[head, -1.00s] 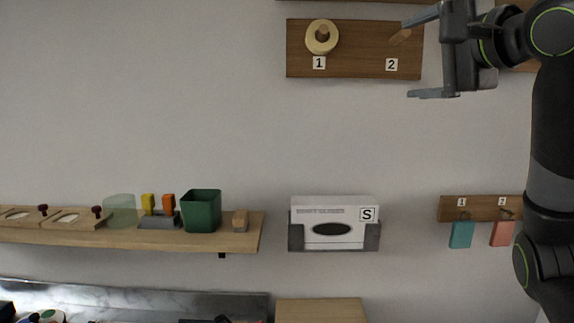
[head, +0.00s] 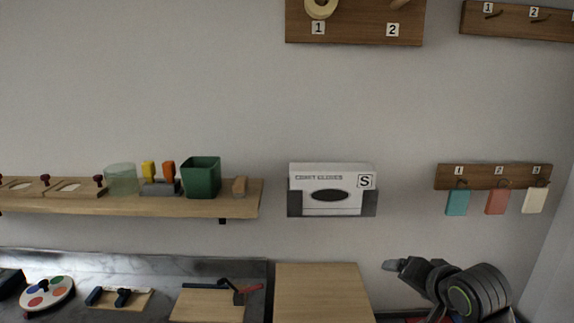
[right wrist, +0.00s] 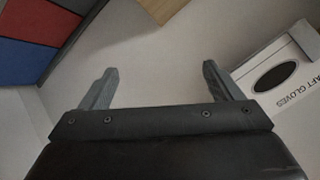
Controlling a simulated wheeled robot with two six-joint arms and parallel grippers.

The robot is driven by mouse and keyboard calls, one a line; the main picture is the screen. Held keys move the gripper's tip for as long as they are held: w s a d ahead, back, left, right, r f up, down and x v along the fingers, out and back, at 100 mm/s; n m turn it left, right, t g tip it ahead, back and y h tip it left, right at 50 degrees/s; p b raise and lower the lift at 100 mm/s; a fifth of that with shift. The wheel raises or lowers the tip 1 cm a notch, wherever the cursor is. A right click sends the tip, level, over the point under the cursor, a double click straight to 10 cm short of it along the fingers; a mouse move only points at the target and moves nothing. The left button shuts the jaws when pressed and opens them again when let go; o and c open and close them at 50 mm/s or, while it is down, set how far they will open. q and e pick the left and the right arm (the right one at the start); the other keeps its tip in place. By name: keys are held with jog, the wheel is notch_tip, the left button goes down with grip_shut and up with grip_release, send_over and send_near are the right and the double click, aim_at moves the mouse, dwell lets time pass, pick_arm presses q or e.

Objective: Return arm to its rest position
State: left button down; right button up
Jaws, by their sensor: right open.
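My right arm is folded low at the lower right of the head view, with its gripper (head: 393,266) pointing left, below the tag rack. In the right wrist view my right gripper (right wrist: 155,85) is open, its two fingers wide apart with nothing between them. No object is in its grasp. My left gripper and left arm are not in the head view.
A glove box (head: 331,182) sits in a wall holder left of the hanging tags (head: 497,201). A shelf (head: 130,207) carries a green bin (head: 201,177). Below are a wooden block (head: 320,285) and a counter (head: 150,272). A peg board (head: 355,28) is above.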

jog(key=s+d+f+n+g+h, duration=0.2)
jog(key=s+d+f+n+g, duration=0.1)
jog(key=s+f, duration=1.3)
jog(key=s+d+f+n+g, duration=0.1)
jog(key=s+f, duration=0.2)
jog(key=s, duration=0.3)
jog(key=s+f+n+g+h, duration=0.1)
jog(key=s+f+g, duration=0.1)
jog(key=s, duration=0.5)
jog(key=s+d+f+n+g, duration=0.1)
jog(key=s+f, duration=0.2)
jog(key=s, duration=0.3)
notch_tip(320, 180, down, 24)
jog(key=d+g, duration=0.1)
jog(key=d, duration=0.1)
jog(key=s+a+f+g, duration=0.1)
jog(key=s+f, duration=1.3)
jog(key=f, duration=0.2)
jog(key=shift+s+a+y, duration=0.2)
jog(key=shift+a+y, duration=0.1)
jog(key=shift+a, duration=0.05)
